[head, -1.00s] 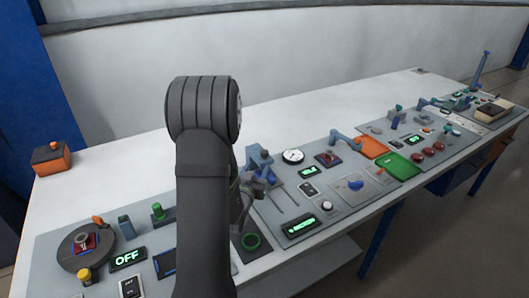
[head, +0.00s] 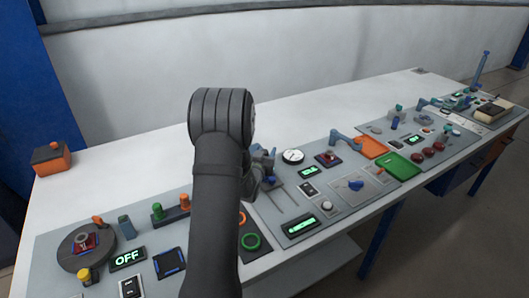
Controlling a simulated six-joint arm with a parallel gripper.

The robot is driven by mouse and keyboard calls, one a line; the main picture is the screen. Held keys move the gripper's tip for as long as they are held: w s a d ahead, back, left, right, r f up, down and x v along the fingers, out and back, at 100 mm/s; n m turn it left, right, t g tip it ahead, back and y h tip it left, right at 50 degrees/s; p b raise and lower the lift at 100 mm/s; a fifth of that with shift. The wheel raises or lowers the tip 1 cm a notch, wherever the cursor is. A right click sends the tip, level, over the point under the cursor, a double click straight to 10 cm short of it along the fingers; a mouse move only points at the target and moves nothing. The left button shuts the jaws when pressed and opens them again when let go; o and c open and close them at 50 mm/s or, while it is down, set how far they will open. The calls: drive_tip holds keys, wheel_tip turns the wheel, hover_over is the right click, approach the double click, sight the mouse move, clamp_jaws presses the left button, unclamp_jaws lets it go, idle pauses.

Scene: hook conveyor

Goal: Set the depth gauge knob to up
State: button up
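A round white dial gauge (head: 293,157) stands on the grey panel (head: 273,228), right of my arm. A blue knob (head: 355,184) sits on a light plate to its lower right. A small white knob (head: 327,205) is near it, above a green-lit display (head: 301,226). I cannot tell from labels which one is the depth gauge knob. My gripper (head: 264,182) is mostly hidden behind my dark arm, close to a blue part and the slots left of the dial. Its fingers cannot be made out.
Left are a turntable (head: 86,245), an OFF display (head: 127,259) and green (head: 157,211) and orange knobs. Right are an orange tray (head: 371,146), a green tray (head: 398,165) and red buttons (head: 430,153). The white table behind the panels is largely clear.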

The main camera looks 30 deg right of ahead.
clamp_jaws()
drive_tip(key=shift+r, duration=1.2)
drive_tip(key=shift+o, duration=0.7)
unclamp_jaws()
drive_tip(key=shift+s+a, duration=0.1)
drive_tip(key=v, duration=1.7)
